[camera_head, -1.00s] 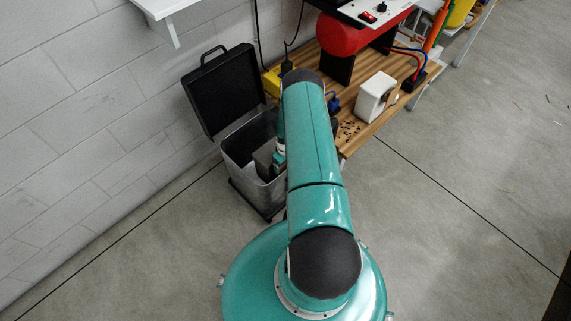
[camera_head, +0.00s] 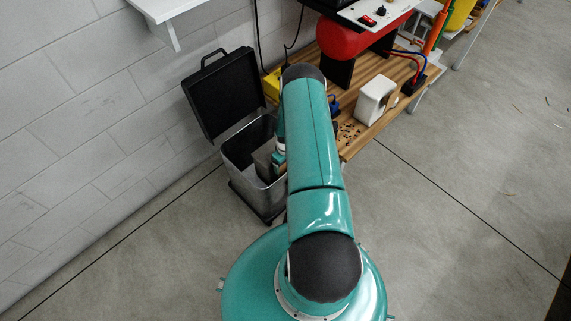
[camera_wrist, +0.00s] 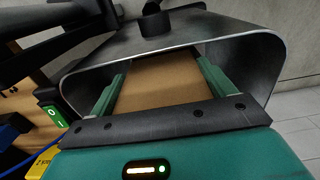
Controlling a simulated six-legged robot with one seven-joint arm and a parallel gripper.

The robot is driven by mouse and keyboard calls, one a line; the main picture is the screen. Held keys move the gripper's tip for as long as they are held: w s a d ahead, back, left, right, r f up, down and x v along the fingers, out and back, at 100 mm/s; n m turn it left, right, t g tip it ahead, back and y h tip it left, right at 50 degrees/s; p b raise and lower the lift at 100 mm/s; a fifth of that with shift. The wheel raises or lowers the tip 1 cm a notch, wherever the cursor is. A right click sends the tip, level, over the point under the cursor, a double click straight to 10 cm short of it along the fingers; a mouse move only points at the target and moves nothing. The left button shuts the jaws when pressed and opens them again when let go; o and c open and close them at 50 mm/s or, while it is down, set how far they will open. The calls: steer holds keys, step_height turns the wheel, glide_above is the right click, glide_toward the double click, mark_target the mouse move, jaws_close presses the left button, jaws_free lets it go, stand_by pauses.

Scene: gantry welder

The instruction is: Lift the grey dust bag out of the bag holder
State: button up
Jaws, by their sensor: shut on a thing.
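The bag holder (camera_head: 240,180) is a grey metal bin with its black lid (camera_head: 222,92) swung open against the wall. The dust bag (camera_head: 264,158) shows as a greyish block inside the bin's mouth; in the wrist view the bag (camera_wrist: 160,80) looks tan-brown. My gripper (camera_wrist: 160,72) has a green finger on each side of the bag and is shut on it. The fingers are inside the rim of the holder (camera_wrist: 250,45). In the head view my gripper (camera_head: 279,160) is mostly hidden by my arm. The bag's lower end is hidden.
A wooden bench (camera_head: 355,135) stands close right of the bin, with a white block-like device (camera_head: 376,98) and a red tank (camera_head: 345,40). A white shelf (camera_head: 165,12) juts from the wall above. The floor to the right is open.

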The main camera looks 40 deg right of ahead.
steer(key=shift+r, duration=0.35)
step_height(320, 180, up, 19)
stand_by(2.3)
steer(key=shift+w+f, duration=0.1)
